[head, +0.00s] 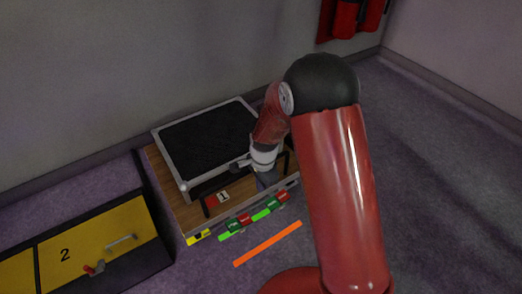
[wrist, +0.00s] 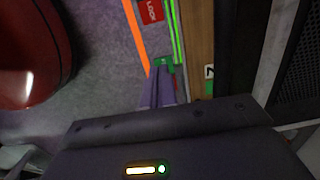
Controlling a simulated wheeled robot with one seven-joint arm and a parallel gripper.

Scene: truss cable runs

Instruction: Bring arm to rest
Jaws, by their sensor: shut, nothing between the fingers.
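My red arm reaches across the right half of the head view and bends down to the wooden cabinet top. My gripper (wrist: 160,75) is shut and empty in the wrist view, its two fingers together, pointing toward the cabinet's front edge. In the head view my gripper (head: 266,182) is small and partly hidden by the wrist, just over the front of the cabinet. Whether it touches anything cannot be told.
A black-topped grey case (head: 208,140) lies on the wooden cabinet (head: 165,185). Green and red labels line its front, with an orange strip (head: 268,243) on the floor. A yellow cabinet (head: 85,243) marked 2 stands at left. Red items (head: 350,15) hang on the wall.

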